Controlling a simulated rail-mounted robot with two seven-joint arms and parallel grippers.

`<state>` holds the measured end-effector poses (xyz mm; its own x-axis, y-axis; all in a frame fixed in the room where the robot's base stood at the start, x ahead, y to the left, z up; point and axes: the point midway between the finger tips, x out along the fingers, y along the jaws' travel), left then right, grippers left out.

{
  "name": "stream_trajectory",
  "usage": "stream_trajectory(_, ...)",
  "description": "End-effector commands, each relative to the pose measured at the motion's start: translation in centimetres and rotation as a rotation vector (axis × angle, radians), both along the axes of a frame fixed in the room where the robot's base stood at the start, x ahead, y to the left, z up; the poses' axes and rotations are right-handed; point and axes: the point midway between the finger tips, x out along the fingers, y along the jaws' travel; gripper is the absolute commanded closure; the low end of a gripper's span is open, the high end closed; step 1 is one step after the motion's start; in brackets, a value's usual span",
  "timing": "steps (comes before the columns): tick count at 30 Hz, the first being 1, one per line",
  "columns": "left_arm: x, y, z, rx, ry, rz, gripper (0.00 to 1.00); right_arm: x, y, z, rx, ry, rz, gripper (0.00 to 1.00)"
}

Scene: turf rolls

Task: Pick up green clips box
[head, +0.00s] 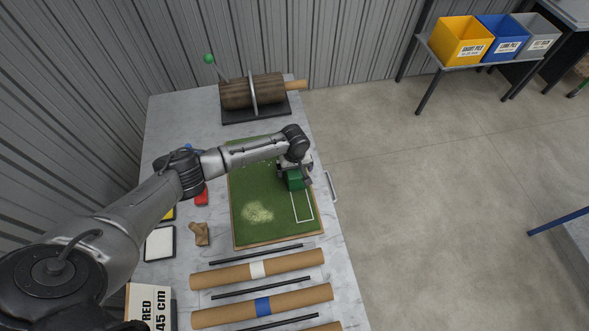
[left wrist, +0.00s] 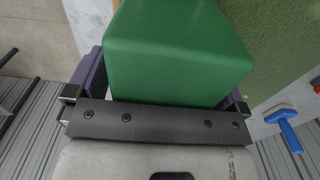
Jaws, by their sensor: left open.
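The green clips box (head: 295,181) is on the green turf board (head: 250,182), near its right edge and just above a white outlined rectangle (head: 302,208). My left gripper (head: 296,171) is over the box from above. In the left wrist view, the box (left wrist: 175,50) fills the space between the two open fingers, one on each side. Whether the fingers touch it cannot be told. The box's lower part is hidden there. My right gripper is not in view.
Cardboard tubes (head: 290,298) and dark rods lie at the table's front. A roller stand (head: 250,92) is at the back. A red item (head: 201,197) and a brown crumpled piece (head: 199,233) lie left of the turf. Yellow (head: 456,50) and blue bins stand far right.

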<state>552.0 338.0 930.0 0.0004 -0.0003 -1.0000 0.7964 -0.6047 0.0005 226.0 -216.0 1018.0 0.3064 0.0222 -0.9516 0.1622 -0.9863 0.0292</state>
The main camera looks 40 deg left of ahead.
Motion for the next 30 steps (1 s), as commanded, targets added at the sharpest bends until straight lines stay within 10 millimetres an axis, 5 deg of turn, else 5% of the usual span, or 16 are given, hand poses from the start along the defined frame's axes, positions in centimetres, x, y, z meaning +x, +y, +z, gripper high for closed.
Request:
stream_trajectory(5, 0.01, -0.01, 0.02, 0.0, 0.0, 0.0, 0.02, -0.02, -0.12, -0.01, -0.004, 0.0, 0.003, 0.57)
stream_trajectory(25, 0.0, 0.01, 0.04, 0.001, 0.001, 0.0, 0.66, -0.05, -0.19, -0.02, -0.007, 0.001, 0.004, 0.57)
stream_trajectory(30, 0.05, 0.01, 0.11, 0.0, -0.001, 0.0, 0.66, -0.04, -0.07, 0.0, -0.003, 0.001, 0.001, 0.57)
